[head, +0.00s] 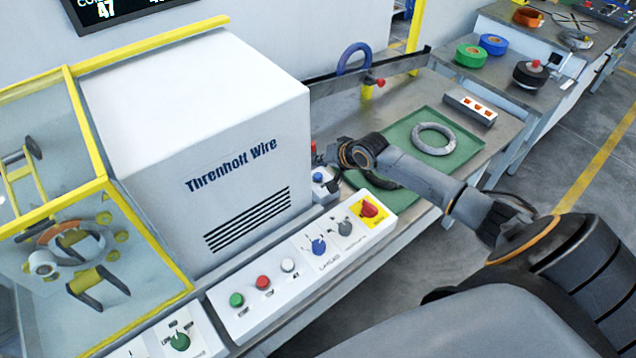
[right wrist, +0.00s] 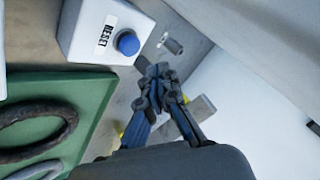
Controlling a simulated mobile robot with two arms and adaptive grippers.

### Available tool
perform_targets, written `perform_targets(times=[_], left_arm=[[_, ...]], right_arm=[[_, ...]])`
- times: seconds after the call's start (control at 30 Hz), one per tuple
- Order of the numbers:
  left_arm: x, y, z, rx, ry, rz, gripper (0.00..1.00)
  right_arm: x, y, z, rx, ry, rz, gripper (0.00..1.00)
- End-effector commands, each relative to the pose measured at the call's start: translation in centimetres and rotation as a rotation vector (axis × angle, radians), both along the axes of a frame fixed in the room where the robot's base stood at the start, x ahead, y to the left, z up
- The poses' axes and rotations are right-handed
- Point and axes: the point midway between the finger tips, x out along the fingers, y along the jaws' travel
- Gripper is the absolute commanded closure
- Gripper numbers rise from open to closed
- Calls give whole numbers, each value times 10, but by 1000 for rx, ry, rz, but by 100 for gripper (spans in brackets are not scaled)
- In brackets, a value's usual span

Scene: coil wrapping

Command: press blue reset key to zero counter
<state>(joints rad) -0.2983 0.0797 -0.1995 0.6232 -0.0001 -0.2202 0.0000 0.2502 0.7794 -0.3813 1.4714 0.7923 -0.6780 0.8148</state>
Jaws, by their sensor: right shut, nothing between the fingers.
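The blue reset key (right wrist: 128,43) is a round button on a small white box (right wrist: 88,30) labelled RESET in the right wrist view. In the head view the blue key (head: 318,177) shows at the right side of the white machine, just below my right gripper (head: 322,160). In the right wrist view my right gripper (right wrist: 158,78) is shut and empty. Its tips are a little to the right of and below the key in the picture, with a visible gap between them. My left gripper is in neither view.
The white Threnholt Wire machine (head: 200,130) stands left of my right gripper. A control panel (head: 262,316) with buttons and knobs runs along its front. A green tray (head: 465,152) with coils (head: 433,138) lies to the right. A counter display (head: 125,12) hangs above.

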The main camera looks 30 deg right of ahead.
Motion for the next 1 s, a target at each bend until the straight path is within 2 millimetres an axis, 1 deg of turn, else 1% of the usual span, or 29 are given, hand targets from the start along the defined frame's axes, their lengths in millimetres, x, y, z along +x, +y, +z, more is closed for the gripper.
perform_targets(times=[0.03,0.2,1.0], left_arm=[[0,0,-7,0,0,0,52],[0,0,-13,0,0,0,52],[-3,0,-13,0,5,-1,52]], right_arm=[[0,0,-10,1,1,0,100],[0,0,-22,2,1,-1,100],[0,0,-23,1,1,0,100]])
